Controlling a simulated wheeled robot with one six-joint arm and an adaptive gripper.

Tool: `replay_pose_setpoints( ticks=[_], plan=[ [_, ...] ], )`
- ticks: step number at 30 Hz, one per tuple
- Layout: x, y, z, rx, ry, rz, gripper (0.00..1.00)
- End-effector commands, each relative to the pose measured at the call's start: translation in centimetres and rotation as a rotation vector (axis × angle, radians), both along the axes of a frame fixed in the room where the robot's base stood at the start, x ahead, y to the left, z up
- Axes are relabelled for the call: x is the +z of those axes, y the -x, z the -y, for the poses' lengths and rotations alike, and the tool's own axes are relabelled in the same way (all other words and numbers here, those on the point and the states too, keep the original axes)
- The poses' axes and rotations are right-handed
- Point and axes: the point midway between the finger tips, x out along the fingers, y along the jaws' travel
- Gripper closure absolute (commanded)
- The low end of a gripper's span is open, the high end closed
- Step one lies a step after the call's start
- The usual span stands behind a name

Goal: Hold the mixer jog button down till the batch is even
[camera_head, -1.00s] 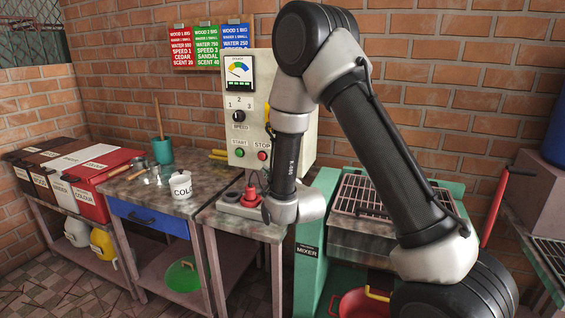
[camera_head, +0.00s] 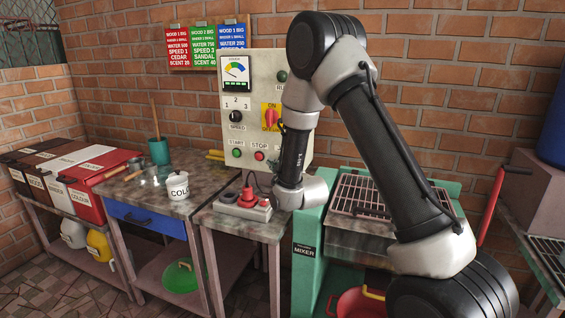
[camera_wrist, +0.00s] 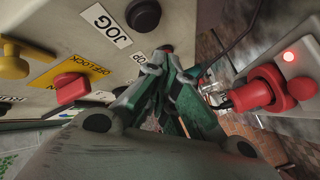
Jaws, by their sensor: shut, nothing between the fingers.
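The grey control panel (camera_head: 247,110) stands on the bench against the wall. My gripper (camera_wrist: 165,60) is shut and empty. In the head view my gripper (camera_head: 273,166) is low at the panel's right, and my arm hides the jog button. The green mixer (camera_head: 306,252) stands to the right; its batch is not visible.
A red plug (camera_wrist: 250,95) stands in a socket block (camera_head: 230,208) on the bench, beside my wrist. The yellow-and-red power switch (camera_head: 271,117) is on the panel. A white pot (camera_head: 178,186) stands on the bench to the left.

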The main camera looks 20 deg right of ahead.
Motion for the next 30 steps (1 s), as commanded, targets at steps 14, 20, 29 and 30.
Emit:
replay_pose_setpoints(
  ticks=[14, 20, 29, 30],
  plan=[
    [0.0, -1.9, 1.4, -0.001, 0.001, 0.0, 1.0],
    [0.0, -1.9, 1.4, 0.0, 0.001, 0.0, 1.0],
    [0.0, -1.9, 1.4, 0.0, 0.001, 0.0, 1.0],
    [0.0, -1.9, 1.4, 0.0, 0.001, 0.0, 1.0]
  ],
)
